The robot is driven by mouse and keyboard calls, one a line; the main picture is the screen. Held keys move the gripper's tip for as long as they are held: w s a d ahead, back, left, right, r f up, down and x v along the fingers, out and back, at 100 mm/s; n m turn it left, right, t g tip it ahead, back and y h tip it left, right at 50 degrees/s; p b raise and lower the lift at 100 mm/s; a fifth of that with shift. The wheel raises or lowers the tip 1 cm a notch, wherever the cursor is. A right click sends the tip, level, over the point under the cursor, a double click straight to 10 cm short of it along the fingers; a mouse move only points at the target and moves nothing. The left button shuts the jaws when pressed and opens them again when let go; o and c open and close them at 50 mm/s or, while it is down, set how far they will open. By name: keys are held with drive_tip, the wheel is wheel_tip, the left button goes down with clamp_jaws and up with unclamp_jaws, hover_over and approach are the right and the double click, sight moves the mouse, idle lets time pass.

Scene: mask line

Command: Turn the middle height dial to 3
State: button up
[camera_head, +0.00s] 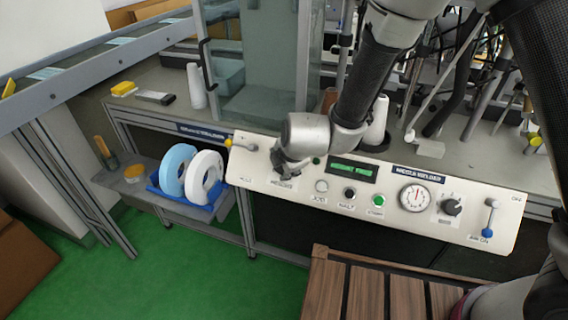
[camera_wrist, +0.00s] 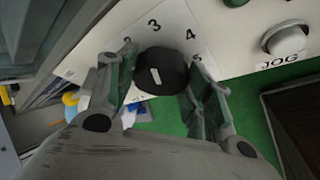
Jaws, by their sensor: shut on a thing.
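The black dial (camera_wrist: 161,72) sits on the white panel between my gripper's fingers in the wrist view. The numbers 3, 4 and 5 show around its upper and right side. A short white mark on the dial runs nearly upright, its upper end roughly toward the 3. The exact setting is hard to tell. My gripper (camera_wrist: 160,88) is shut on the dial, one finger on each side. In the head view my gripper (camera_head: 283,166) is at the left part of the control panel (camera_head: 335,208) and mostly hides the dial.
Right of my gripper the panel has several buttons, a green display (camera_head: 352,168), a round gauge (camera_head: 415,197), another black knob (camera_head: 452,206) and a blue-tipped lever (camera_head: 489,218). A yellow-tipped lever (camera_head: 240,145) is close on the left. A slatted wooden surface (camera_head: 385,290) lies in front.

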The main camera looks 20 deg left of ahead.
drive_tip(key=o, duration=1)
drive_tip(key=shift+d, duration=0.1)
drive_tip(key=shift+s+r, duration=0.15)
drive_tip(key=shift+r, duration=0.2)
drive_tip(key=v, duration=1.1)
drive_tip(key=shift+s+d, duration=0.1)
drive_tip(key=shift+d, duration=0.05)
